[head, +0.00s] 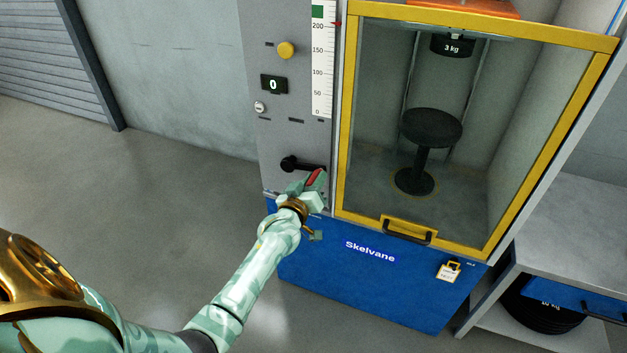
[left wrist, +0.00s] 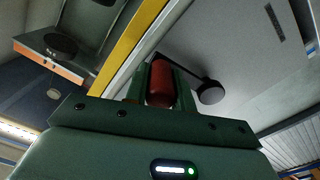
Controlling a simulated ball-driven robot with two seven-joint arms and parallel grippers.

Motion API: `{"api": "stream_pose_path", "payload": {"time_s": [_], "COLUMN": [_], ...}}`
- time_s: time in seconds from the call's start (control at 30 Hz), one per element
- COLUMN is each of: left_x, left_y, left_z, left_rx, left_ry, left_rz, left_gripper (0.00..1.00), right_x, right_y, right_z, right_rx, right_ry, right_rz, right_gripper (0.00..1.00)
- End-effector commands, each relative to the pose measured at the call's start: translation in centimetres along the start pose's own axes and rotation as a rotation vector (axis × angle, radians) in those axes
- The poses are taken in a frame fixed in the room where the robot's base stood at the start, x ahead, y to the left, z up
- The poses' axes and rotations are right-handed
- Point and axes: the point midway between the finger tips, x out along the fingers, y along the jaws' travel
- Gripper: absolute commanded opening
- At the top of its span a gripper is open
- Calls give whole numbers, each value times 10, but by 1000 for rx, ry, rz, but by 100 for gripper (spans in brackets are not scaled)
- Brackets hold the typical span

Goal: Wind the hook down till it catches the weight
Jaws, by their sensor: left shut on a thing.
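My left gripper (head: 316,180) is shut on the red grip (left wrist: 161,82) of the black crank on the grey panel. The crank's round hub (head: 289,163) is left of the gripper, and its arm runs right to the grip; the hub also shows in the left wrist view (left wrist: 211,93). A black weight marked 3 kg (head: 452,47) is high inside the yellow-framed cabinet, above a black round stool (head: 431,128) and apart from it. I cannot make out the hook. My right gripper is out of view.
The panel has a yellow button (head: 286,50), a display reading 0 (head: 274,85) and a scale (head: 322,75) with a red pointer near its top. The cabinet's guard (head: 348,120) looks closed. Floor at left is clear.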

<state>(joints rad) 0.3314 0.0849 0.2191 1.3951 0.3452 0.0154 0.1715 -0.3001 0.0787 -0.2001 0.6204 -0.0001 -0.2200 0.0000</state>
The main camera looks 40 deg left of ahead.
Motion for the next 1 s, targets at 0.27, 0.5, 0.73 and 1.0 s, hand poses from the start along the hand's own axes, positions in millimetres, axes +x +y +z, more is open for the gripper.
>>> {"api": "stream_pose_path", "payload": {"time_s": [0.27,0.5,0.73,1.0], "left_x": [3,3,3,3], "left_y": [4,3,3,3], "left_z": [-12,-13,-13,-14], "left_rx": [-5,-4,-3,-2], "left_ry": [27,27,28,28], "left_rz": [7,7,7,6], "left_gripper": [0,0,0,33], "right_x": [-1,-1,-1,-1], "right_y": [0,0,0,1], "right_z": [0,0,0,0], "right_rx": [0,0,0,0], "right_ry": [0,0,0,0], "right_rz": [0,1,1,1], "right_gripper": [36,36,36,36]}}
